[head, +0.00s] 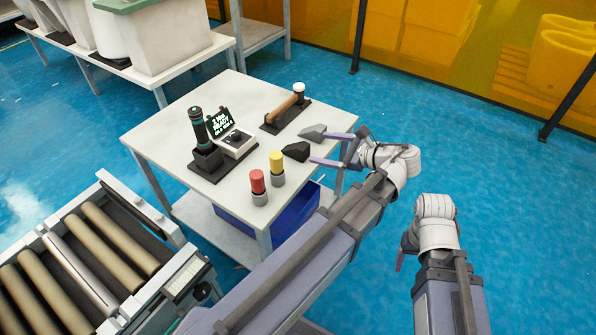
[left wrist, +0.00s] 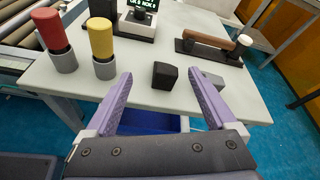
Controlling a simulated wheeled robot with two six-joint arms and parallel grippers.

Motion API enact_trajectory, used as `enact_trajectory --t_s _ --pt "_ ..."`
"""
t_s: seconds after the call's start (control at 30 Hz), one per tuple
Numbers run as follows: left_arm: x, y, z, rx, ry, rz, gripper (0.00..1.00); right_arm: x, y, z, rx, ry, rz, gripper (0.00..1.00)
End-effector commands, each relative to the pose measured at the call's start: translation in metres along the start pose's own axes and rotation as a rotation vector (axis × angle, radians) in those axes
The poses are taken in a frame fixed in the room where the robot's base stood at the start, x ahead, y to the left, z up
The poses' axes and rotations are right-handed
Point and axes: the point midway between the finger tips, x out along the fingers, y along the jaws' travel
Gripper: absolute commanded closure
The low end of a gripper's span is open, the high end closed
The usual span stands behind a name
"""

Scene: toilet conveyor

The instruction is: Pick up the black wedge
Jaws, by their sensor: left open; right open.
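The black wedge (head: 296,152) lies on the white table, near its right edge. In the left wrist view the black wedge (left wrist: 165,76) shows between the two fingers. My left gripper (head: 320,148) is open and empty, with its purple fingers pointing at the wedge from the right. In the left wrist view the gripper (left wrist: 160,74) shows a gap on both sides of the wedge. My right gripper (head: 401,258) hangs off the table at the lower right, open, and mostly hidden by its wrist.
A grey wedge (head: 312,132) lies beside the black one, partly behind a finger in the left wrist view (left wrist: 212,80). Red (head: 258,184) and yellow (head: 276,165) capped cylinders stand nearby. A wooden-handled tool (head: 286,108) lies behind. A roller conveyor (head: 80,260) is at lower left.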

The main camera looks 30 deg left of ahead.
Motion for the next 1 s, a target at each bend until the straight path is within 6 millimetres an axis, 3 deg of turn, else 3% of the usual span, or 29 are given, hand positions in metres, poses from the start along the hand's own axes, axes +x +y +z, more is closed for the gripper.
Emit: enact_trajectory --t_s 0.03,0.1,0.3,0.4,0.53,0.77,1.0 --pt "0.013 0.003 -0.023 0.036 -0.041 -0.008 0.10 0.035 -0.003 -0.002 0.000 0.000 0.000 0.32" --pt "0.021 0.001 -0.032 0.091 -0.099 -0.018 0.10 0.056 -0.005 -0.003 -0.001 0.001 0.000 0.32" --pt "0.037 -0.003 -0.048 0.227 -0.248 -0.028 0.10 0.107 -0.010 -0.006 -0.002 0.001 0.001 0.32" --pt "0.041 -0.004 -0.051 0.274 -0.301 -0.026 0.10 0.122 -0.012 -0.007 -0.002 0.001 0.001 0.32" --pt "0.043 -0.006 -0.052 0.312 -0.342 -0.022 0.10 0.132 -0.013 -0.008 -0.002 0.001 0.001 0.32" --pt "0.043 -0.007 -0.049 0.327 -0.358 -0.020 0.10 0.132 -0.013 -0.008 -0.002 0.001 0.001 0.32" --pt "0.063 -0.008 -0.043 0.325 -0.357 -0.018 0.10 0.133 -0.013 -0.008 -0.002 0.001 0.001 0.32"
